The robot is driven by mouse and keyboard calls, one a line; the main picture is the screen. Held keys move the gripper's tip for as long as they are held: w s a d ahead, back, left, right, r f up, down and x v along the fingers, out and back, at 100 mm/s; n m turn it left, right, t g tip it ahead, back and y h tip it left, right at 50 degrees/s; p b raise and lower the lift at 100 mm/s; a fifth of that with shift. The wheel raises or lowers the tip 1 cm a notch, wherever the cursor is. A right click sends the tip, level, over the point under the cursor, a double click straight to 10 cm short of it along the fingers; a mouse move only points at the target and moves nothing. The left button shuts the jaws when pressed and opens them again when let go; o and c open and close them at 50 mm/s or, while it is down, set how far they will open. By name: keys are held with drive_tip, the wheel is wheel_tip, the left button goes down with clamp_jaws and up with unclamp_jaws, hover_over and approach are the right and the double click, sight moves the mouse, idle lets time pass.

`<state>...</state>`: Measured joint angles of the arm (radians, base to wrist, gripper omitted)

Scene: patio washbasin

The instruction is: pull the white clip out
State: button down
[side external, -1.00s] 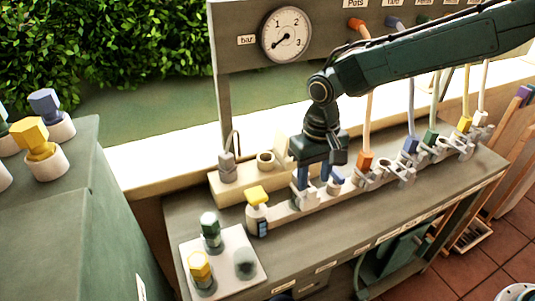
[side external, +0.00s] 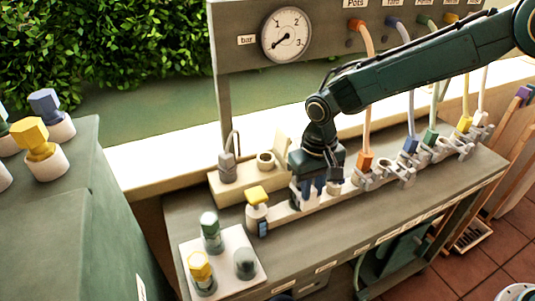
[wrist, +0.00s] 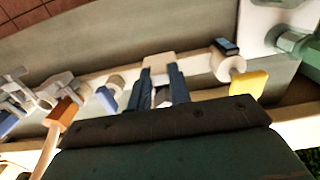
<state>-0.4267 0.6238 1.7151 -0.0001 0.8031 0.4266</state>
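The white clip (wrist: 160,63) is a pale block on the long rail, between the fingertips of my gripper (wrist: 160,78) in the wrist view. In the side view my gripper (side external: 315,192) is down at the rail, left of the orange hose connector, and hides most of the clip. The two blue fingers stand apart, one on each side of the clip. I cannot see clearly whether they touch it. A small blue part (wrist: 106,99) sits beside the left finger in the wrist view.
A yellow-capped fitting (side external: 257,204) stands close left of my gripper. An orange connector (side external: 365,160) and several grey clips (side external: 404,174) line the rail to the right. A white plate (side external: 222,277) with capped bottles is at front left. A gauge panel (side external: 240,65) stands behind.

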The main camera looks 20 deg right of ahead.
drive_tip(key=shift+s, duration=2)
drive_tip(key=c, duration=1.3)
unclamp_jaws()
drive_tip(key=shift+s, duration=0.1)
drive_tip(key=shift+r, duration=0.1)
wheel_tip(320, 180, up, 14)
drive_tip(key=shift+f, duration=0.15)
